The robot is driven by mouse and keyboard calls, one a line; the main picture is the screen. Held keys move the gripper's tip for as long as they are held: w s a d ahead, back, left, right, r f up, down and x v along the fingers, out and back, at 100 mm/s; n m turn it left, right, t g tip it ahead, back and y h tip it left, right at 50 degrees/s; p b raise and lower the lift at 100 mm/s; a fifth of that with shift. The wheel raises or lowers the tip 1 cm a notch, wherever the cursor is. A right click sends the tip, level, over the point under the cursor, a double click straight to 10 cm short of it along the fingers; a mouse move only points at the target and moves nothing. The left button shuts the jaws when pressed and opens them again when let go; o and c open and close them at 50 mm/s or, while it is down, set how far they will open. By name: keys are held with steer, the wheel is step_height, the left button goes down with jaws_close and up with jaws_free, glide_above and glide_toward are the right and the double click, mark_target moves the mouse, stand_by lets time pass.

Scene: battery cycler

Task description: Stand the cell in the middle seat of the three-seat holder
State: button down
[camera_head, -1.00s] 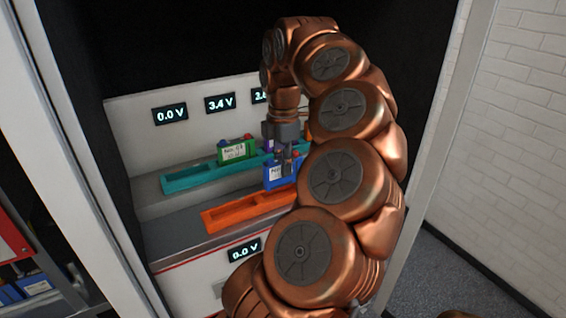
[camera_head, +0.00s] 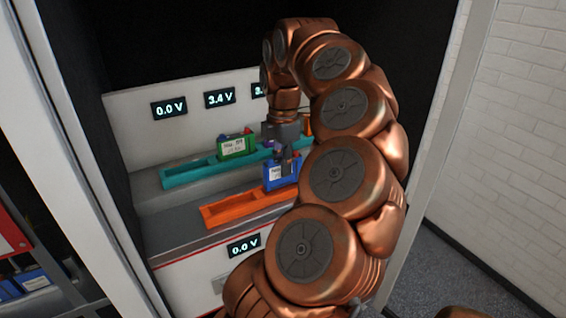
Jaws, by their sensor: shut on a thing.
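The blue cell (camera_head: 282,173) is upright in my gripper (camera_head: 286,156), which is shut on its upper part. Its lower edge overlaps the back rim of the orange holder (camera_head: 235,211); I cannot tell whether it touches the holder. The left part of the orange holder is empty, and my arm hides its right end. Behind it is a teal holder (camera_head: 190,173), with a green cell (camera_head: 237,147) standing in it and a mostly hidden purple cell (camera_head: 268,145) farther right. The seat counts are not clear, as my arm covers the right side.
Voltage displays hang on the back panel, reading 0.0 V (camera_head: 168,108) and 3.4 V (camera_head: 219,98); a third is partly hidden. Another 0.0 V display (camera_head: 244,246) is on the front face. White cabinet walls (camera_head: 62,130) stand close on both sides.

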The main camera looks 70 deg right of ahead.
steer(key=shift+f+b, duration=0.7)
steer(key=shift+f, duration=0.4)
stand_by(0.3)
stand_by(0.4)
steer(key=c, duration=0.9)
jaws_free()
step_height(320, 180, up, 10)
steer(key=shift+d+f, duration=0.1)
steer(key=shift+f, duration=0.05)
steer(key=shift+s+r, duration=0.25)
steer(key=shift+r, duration=0.7)
steer(key=shift+w+r, duration=0.15)
steer(key=shift+r, duration=0.05)
